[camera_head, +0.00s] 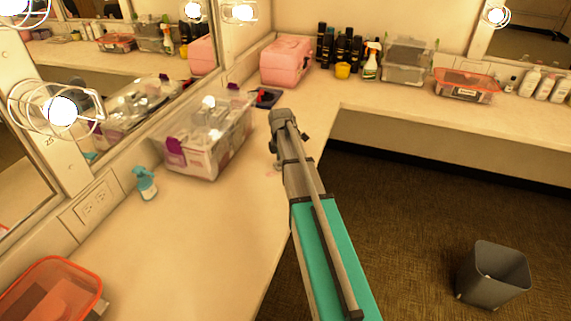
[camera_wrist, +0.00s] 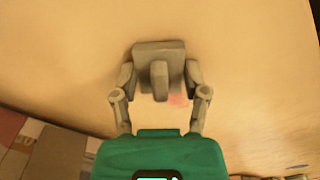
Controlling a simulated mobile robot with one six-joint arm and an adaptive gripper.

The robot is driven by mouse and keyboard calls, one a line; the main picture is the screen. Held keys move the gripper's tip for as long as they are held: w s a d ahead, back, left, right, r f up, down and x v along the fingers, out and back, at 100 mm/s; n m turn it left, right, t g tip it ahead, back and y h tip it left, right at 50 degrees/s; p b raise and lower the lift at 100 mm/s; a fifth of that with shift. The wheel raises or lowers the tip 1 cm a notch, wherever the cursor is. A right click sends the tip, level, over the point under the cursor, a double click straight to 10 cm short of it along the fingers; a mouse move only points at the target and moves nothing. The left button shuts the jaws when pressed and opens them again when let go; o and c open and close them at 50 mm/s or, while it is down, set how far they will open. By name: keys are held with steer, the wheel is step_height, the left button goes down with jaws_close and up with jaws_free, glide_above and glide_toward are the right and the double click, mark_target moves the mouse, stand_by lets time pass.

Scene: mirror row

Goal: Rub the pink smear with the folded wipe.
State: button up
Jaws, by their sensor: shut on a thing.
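The folded wipe (camera_wrist: 145,50) is a grey, flat block with a raised ridge in its middle, seen in the wrist view. My gripper (camera_wrist: 159,78) is shut on it, with a finger on each side. The pink smear (camera_wrist: 178,100) is a faint patch on the pale countertop, beside the ridge and close to the right finger, partly hidden by the wipe. In the head view the smear (camera_head: 272,173) shows faintly just left of my arm. My gripper and the wipe are hard to make out there. I cannot tell whether the wipe touches the counter.
A clear bin (camera_head: 200,155) with purple latches stands left of my arm, near the mirror. A teal spray bottle (camera_head: 146,184) and an orange-rimmed container (camera_head: 75,265) are nearer. A pink case (camera_head: 286,62) stands behind. The counter (camera_head: 215,235) in front is clear.

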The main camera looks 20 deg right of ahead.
mark_target(271, 164)
steer(key=shift+w+a, duration=0.3)
steer(key=shift+a, duration=0.1)
steer(key=shift+w+a, duration=1.15)
steer(key=shift+w, duration=0.1)
steer(key=shift+r, duration=0.1)
step_height(271, 164, up, 6)
steer(key=p, duration=0.6)
stand_by(0.4)
step_height(271, 164, up, 3)
steer(key=p, duration=0.3)
steer(key=shift+s, duration=0.15)
stand_by(1.1)
